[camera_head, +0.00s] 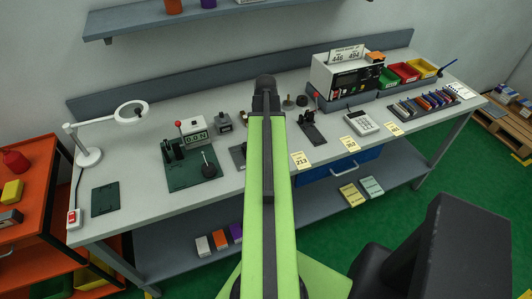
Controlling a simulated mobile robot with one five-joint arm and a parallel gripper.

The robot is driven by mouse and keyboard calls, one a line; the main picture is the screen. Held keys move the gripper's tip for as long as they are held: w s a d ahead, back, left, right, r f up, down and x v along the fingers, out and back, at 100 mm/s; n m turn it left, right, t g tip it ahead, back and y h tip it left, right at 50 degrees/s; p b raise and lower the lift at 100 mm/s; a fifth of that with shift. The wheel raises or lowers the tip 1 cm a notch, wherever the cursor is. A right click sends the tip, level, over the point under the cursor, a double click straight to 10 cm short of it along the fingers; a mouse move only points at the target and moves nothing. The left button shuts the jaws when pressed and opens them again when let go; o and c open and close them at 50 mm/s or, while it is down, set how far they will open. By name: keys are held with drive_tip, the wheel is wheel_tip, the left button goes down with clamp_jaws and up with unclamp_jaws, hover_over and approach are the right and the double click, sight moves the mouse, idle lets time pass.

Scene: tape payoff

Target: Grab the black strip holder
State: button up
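My gripper (265,88) is at the far end of my green arm, over the middle of the grey workbench (270,70). It is dark and seen from behind, so its fingers and anything between them cannot be made out. I cannot tell for sure which thing is the black strip holder. A small black stand with a red-tipped lever (312,127) is on the bench, right of my arm and apart from it. Another dark flat piece (237,153) lies left of my arm, partly hidden by it.
A green plate (188,182) bears a red-knobbed device with a display. A magnifier lamp (88,157) stands left. A calculator-like box (361,122), a black-and-white machine (325,75), coloured bins (403,72) and a rack of coloured pieces (425,101) are right. A shelf (160,25) hangs above.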

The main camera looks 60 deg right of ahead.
drive_tip(key=shift+f, duration=0.2)
drive_tip(key=shift+c, duration=0.3)
clamp_jaws()
idle(1.0)
